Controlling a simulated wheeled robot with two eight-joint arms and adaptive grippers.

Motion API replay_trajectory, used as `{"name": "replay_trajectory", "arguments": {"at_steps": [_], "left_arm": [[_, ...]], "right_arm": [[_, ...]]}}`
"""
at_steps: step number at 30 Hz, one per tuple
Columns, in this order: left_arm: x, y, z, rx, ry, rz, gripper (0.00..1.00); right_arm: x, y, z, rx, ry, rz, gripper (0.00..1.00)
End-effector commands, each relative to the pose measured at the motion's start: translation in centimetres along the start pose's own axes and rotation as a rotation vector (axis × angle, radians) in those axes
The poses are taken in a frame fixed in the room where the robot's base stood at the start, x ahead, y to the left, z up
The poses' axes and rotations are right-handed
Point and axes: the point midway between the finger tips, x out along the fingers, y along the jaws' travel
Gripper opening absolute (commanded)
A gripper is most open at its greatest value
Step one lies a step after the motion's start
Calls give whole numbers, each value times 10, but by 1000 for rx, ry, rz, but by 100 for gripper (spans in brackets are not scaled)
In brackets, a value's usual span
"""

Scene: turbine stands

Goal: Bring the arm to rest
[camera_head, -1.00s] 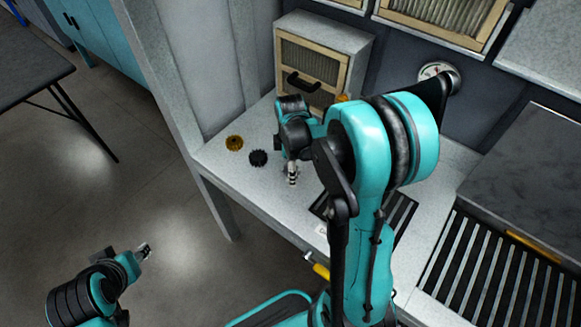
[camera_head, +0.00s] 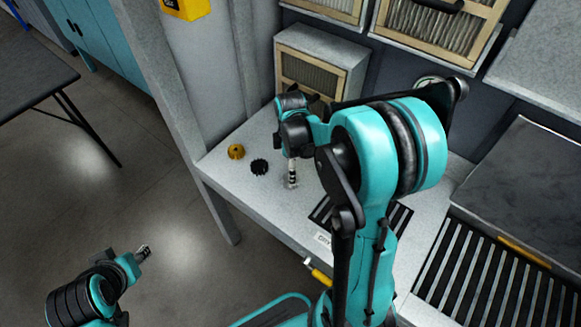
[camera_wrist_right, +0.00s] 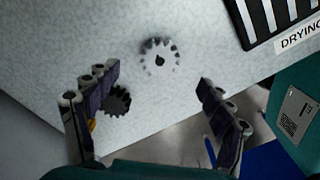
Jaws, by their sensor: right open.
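My right arm reaches over the grey bench. Its gripper (camera_head: 292,178) points down above the bench top. In the right wrist view the right gripper (camera_wrist_right: 155,80) has its fingers wide apart with nothing between them. A silver gear (camera_wrist_right: 160,57) lies flat on the bench just beyond the fingertips, apart from them. My left gripper (camera_head: 143,252) hangs over the floor at the lower left, away from the bench; it is too small to tell its jaws.
A gold gear (camera_head: 236,151) and a black gear (camera_head: 259,167) lie left of the right gripper. A filter cabinet (camera_head: 325,62) stands behind it. A slatted black drying area (camera_head: 400,216) lies to the right. A dark table (camera_head: 32,78) stands far left, with open floor between.

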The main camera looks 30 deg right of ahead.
Motion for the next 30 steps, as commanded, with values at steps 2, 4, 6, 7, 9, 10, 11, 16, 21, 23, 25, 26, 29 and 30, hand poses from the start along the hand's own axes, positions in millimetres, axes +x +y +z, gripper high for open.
{"name": "replay_trajectory", "arguments": {"at_steps": [2,4,6,7,9,10,11,16,21,23,25,26,29,30], "left_arm": [[-6,0,-5,0,0,0,41],[-9,0,-6,0,0,0,41],[-10,0,-7,0,0,0,41],[-9,0,-7,0,0,0,41],[-9,0,-6,0,0,0,41],[-8,0,-6,0,0,0,41],[-8,0,-6,0,0,0,41],[-8,0,-6,0,0,0,41],[-8,0,-6,0,0,0,41],[-8,0,-6,0,0,0,41],[-6,0,-5,0,0,0,41],[-6,0,-4,0,0,0,41],[-3,0,-2,0,0,0,41],[-2,0,-1,0,0,0,41]], "right_arm": [[-10,0,0,0,0,0,81],[-14,0,0,0,0,0,81],[-15,0,0,0,0,0,81],[-15,0,0,0,0,0,81],[-14,0,0,0,0,0,81],[-14,0,0,0,0,0,81],[-14,0,0,0,0,0,81],[-14,0,0,0,0,0,81],[-15,0,0,4,1,3,81],[-18,-3,-2,21,3,13,81],[-26,-9,-6,67,9,37,81],[-31,-13,-8,96,14,52,81],[-50,-30,-17,226,44,119,81],[-58,-38,-20,287,63,148,81]]}}
